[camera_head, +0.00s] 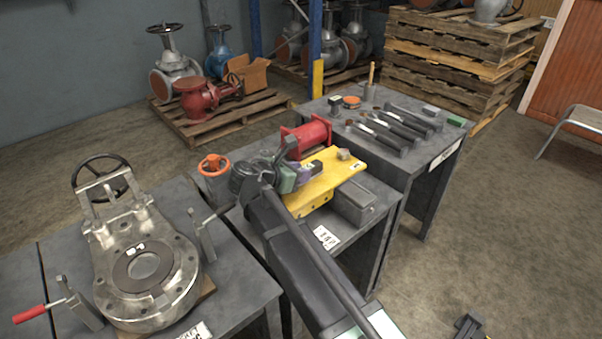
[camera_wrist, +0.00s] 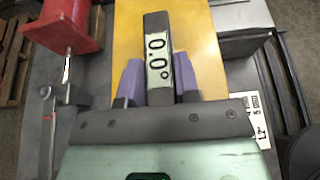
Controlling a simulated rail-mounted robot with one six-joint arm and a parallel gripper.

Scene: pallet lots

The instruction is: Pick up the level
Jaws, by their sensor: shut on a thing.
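The level (camera_wrist: 157,52) is a small dark bar with a pale display reading 0.0°, seen in the wrist view. My gripper (camera_wrist: 159,76) has its two purple fingers closed on either side of it. The level's long side points away from my wrist, over the yellow plate. In the head view my gripper (camera_head: 300,174) is over the left part of the yellow plate (camera_head: 338,181), and the level shows as a small dark piece (camera_head: 314,167) at the fingertips. I cannot tell whether it touches the plate.
A red flanged spool (camera_head: 308,137) stands just behind the plate. An orange handwheel (camera_head: 213,165) is to the left. Several dark-handled tools (camera_head: 398,128) lie on the far table.

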